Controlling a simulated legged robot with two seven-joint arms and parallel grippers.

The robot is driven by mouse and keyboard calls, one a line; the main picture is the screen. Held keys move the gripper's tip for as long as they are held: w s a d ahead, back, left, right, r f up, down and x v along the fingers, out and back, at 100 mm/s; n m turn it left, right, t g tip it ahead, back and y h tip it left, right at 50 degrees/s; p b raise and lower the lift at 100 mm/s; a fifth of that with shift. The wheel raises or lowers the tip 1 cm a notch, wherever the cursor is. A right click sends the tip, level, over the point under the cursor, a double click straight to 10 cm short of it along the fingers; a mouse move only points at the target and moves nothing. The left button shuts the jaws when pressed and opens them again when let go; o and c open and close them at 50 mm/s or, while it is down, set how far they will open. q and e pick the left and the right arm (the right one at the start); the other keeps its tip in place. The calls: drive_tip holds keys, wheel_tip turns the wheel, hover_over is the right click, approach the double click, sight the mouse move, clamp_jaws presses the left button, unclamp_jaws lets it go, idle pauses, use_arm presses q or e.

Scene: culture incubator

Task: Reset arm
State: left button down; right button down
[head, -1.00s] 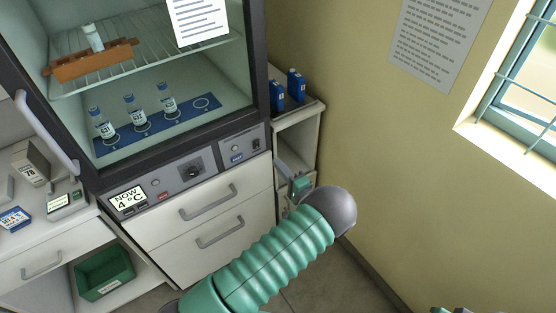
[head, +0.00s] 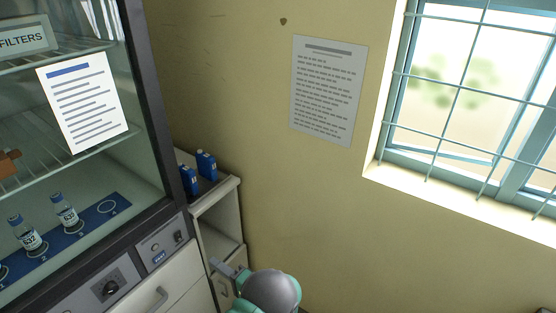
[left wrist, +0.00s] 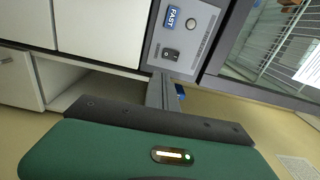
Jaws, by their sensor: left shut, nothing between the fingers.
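My left gripper (head: 226,268) is at the bottom of the head view, low in front of the small side cabinet and right of the incubator's drawers. Its grey fingers are together and hold nothing. In the left wrist view the closed fingers (left wrist: 160,92) point toward the incubator's control panel (left wrist: 185,35). The green and grey arm links behind it are mine. My right gripper does not show in either view.
The glass-fronted incubator (head: 150,110) stands at the left, with vials (head: 66,214) on a blue mat inside. Two blue bottles (head: 207,165) stand on the side cabinet (head: 214,205). A barred window (head: 470,90) and a wall notice (head: 327,90) are at the right.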

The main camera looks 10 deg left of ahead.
use_arm(q)
drive_tip(key=w+d+r+n+t+h+p, duration=0.1)
drive_tip(key=w+d+r+t+h+p, duration=0.1)
drive_tip(key=w+r+t+h, duration=0.3)
drive_tip(key=d+r+n+g+h+p, duration=0.1)
drive_tip(key=d+r+g+h+p, duration=0.15)
drive_tip(key=d+h, duration=0.55)
drive_tip(key=s+r+n+g+h, duration=0.1)
drive_tip(key=s+r+g, duration=0.1)
drive_tip(key=s, duration=1)
drive_tip(key=s+r+n+g+h+p, duration=0.1)
drive_tip(key=s+g, duration=0.4)
drive_tip(key=s, duration=0.8)
drive_tip(key=shift+s+d+r+h, duration=0.2)
drive_tip(key=shift+d+r+h, duration=0.25)
drive_tip(key=shift+h, duration=0.35)
drive_tip(key=shift+a, duration=0.2)
